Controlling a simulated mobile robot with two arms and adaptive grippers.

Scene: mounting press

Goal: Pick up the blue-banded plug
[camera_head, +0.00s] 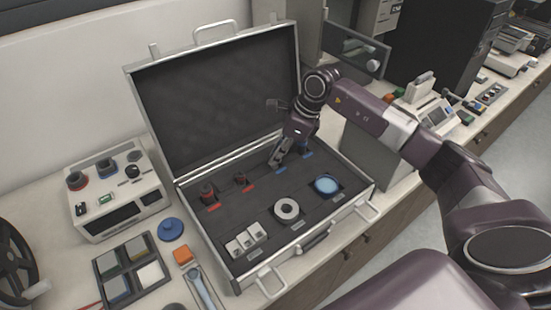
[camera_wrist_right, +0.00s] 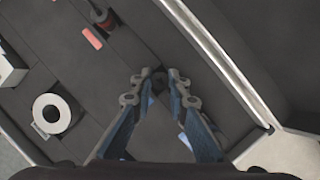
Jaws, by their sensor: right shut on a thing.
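My right gripper (camera_head: 275,162) reaches down into the open case, at the row of plugs by a blue label (camera_head: 281,168). In the right wrist view my right gripper (camera_wrist_right: 160,82) has its fingertips closed around a small dark round thing (camera_wrist_right: 160,80), which I take to be the blue-banded plug. Its band is hidden by the fingers, and I cannot tell whether it is clear of its seat. Another blue spot (camera_head: 303,143) shows just right of the gripper, above a second blue label (camera_head: 307,154). My left gripper is not in view.
The case (camera_head: 232,281) also holds red-banded plugs (camera_head: 207,191), a white ring (camera_head: 287,201), a light blue disc (camera_head: 326,184) and white blocks (camera_head: 247,240). Its raised lid (camera_head: 215,100) stands behind the gripper. A control box (camera_head: 117,190) stands to the left.

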